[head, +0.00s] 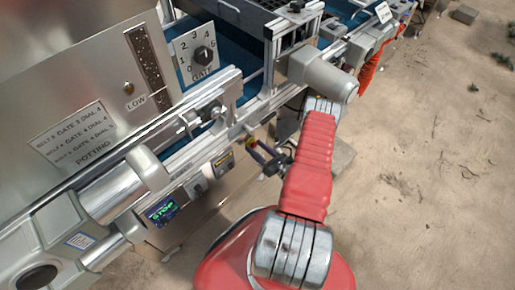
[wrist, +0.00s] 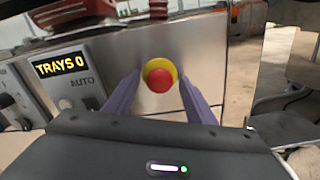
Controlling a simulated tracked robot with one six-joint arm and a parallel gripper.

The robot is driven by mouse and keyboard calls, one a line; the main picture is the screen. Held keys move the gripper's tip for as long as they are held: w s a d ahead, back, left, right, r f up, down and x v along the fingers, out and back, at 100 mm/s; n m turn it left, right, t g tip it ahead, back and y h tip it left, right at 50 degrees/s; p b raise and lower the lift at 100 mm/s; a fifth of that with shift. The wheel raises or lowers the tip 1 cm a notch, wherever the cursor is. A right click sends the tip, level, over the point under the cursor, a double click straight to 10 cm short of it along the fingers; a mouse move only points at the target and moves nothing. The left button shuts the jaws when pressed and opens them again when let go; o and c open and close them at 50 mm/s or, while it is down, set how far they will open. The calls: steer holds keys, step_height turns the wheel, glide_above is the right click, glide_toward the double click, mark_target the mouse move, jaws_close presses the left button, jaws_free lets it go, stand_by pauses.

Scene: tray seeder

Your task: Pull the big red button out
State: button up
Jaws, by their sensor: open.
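The big red button (wrist: 159,80) shows in the wrist view as a round red cap in front of a yellow ring (wrist: 167,64) on a bare metal panel. My gripper (wrist: 158,82) is open, with one purple finger left of the button and one right of it, gaps on both sides. I cannot tell whether the fingertips reach past the cap. In the head view my gripper (head: 262,153) is small beside the machine's front edge, and a yellow bit of the button's ring (head: 250,142) shows at its tips. The red cap is mostly hidden there.
Left of the button is a display reading TRAYS 0 (wrist: 60,65) and an AUTO control (wrist: 65,103). In the head view a green STOP screen (head: 161,211), a gate dial (head: 203,55) and a grey motor housing (head: 323,76) sit along the machine. Sandy ground (head: 430,150) at right is open.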

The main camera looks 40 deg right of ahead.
steer(key=shift+c, duration=0.5)
jaws_close()
